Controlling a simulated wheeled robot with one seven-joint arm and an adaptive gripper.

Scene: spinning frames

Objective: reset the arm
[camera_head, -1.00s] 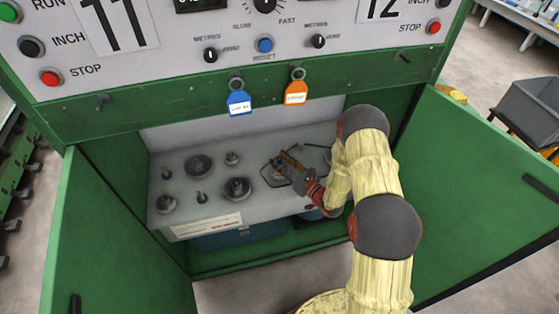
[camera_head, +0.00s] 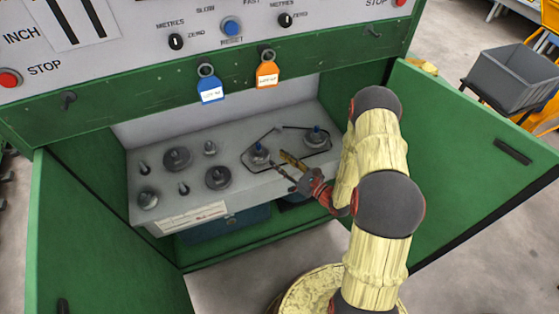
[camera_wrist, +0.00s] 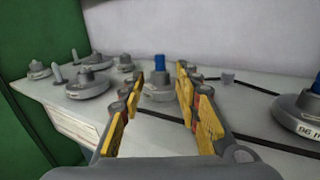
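My arm reaches from the lower right into the open green cabinet in the head view. My gripper (camera_head: 286,170) is at the front edge of the grey shelf (camera_head: 240,195), near a grey round part with a blue top (camera_head: 258,154). In the wrist view my gripper (camera_wrist: 160,92) has its yellow-padded fingers spread apart. The blue-topped part (camera_wrist: 159,86) shows between them, farther off on the shelf. Nothing is held. A second blue-topped part (camera_head: 315,136) stands to the right, inside the same dark outline.
Several grey discs and pegs (camera_head: 178,159) stand on the shelf's left. Green doors (camera_head: 470,150) stand open on both sides. A blue tag (camera_head: 210,90) and an orange tag (camera_head: 267,74) hang above the opening. A grey bin (camera_head: 515,78) is outside at right.

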